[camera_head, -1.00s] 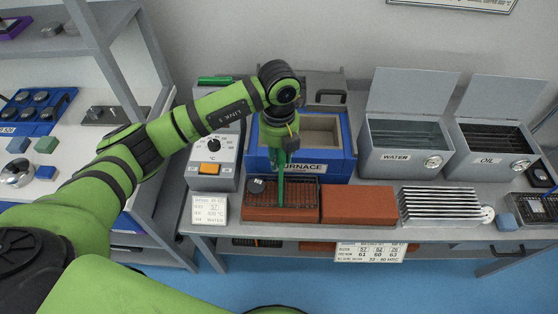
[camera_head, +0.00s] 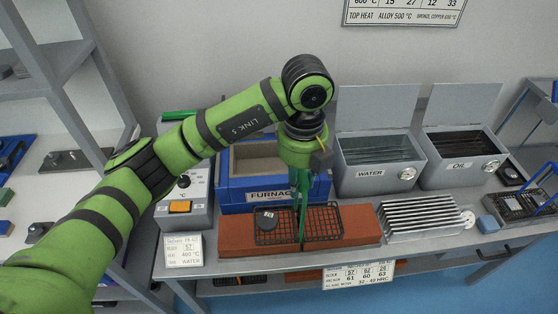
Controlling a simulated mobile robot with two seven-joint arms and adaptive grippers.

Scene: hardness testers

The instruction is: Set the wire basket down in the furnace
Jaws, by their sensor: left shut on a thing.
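The black wire basket (camera_head: 325,222) is in front of the furnace, over the red-brown bricks (camera_head: 234,236). A small dark round piece (camera_head: 267,217) with a pale mark sits in its left part. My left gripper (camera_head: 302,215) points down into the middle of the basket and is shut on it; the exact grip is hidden. The basket looks slightly above the bricks, but the gap is hard to judge. The blue furnace (camera_head: 236,196) stands behind, its top open and its pale chamber (camera_head: 252,153) showing. My arm hides its right part. My right gripper is out of view.
A grey control box (camera_head: 183,222) stands left of the furnace. Open-lidded water (camera_head: 352,182) and oil (camera_head: 440,178) tanks stand right. A ribbed metal rack (camera_head: 425,217) lies right of the bricks. A placard (camera_head: 183,249) stands at the front left.

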